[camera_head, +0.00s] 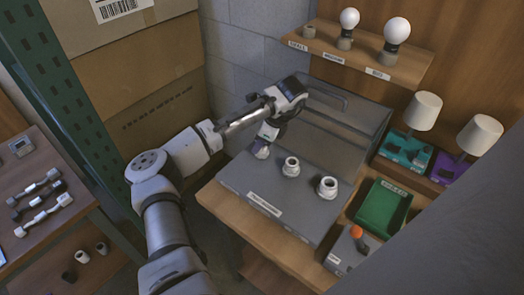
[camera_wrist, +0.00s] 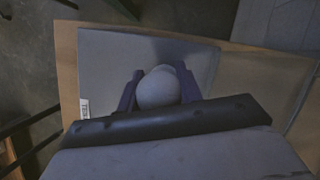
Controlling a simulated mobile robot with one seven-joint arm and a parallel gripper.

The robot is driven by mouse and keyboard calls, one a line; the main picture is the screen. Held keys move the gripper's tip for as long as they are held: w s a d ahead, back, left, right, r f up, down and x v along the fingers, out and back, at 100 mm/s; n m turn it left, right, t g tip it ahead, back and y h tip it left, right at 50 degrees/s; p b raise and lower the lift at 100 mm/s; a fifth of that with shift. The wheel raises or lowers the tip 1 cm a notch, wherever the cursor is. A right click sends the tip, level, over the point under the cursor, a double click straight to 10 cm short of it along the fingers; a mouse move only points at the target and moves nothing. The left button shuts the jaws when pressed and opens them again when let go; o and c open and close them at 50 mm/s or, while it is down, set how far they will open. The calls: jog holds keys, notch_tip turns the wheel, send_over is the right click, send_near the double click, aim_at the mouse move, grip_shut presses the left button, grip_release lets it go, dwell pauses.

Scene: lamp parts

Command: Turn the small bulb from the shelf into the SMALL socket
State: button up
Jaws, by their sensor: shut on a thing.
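My gripper (camera_head: 262,146) is at the left end of the row of sockets on the grey box. In the wrist view, its purple fingers (camera_wrist: 160,80) are shut on a pale round bulb (camera_wrist: 158,90). In the head view the bulb is hidden by the fingers. The fingertips are low over the leftmost socket place, and that socket is mostly hidden, so I cannot tell whether the bulb is seated in it. The middle socket (camera_head: 291,167) and the right socket (camera_head: 328,188) are white, upright and empty. On the shelf (camera_head: 350,57), the leftmost holder (camera_head: 309,31) is empty.
Two larger bulbs (camera_head: 349,18) (camera_head: 396,31) stand on the shelf. Two shaded lamps (camera_head: 423,111) (camera_head: 480,134), a green tray (camera_head: 382,208) and a small box with an orange knob (camera_head: 356,232) are at the right. The grey box (camera_head: 240,182) has clear space in front.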

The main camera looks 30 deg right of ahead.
jog(key=shift+w, duration=0.1)
jog(key=m+h, duration=0.1)
jog(key=m, duration=0.2)
jog(key=shift+t, duration=0.4)
jog(key=m+h, duration=0.1)
jog(key=m, duration=0.2)
jog(key=shift+w+d+m, duration=0.1)
jog(key=shift+m, duration=0.3)
jog(key=shift+h, duration=0.3)
jog(key=shift+m, duration=0.7)
jog(key=m+h, duration=0.1)
jog(key=m, duration=0.1)
jog(key=m+h, duration=0.1)
jog(key=m, duration=0.2)
jog(key=shift+d+m+h, duration=0.15)
jog(key=shift+m+h, duration=0.15)
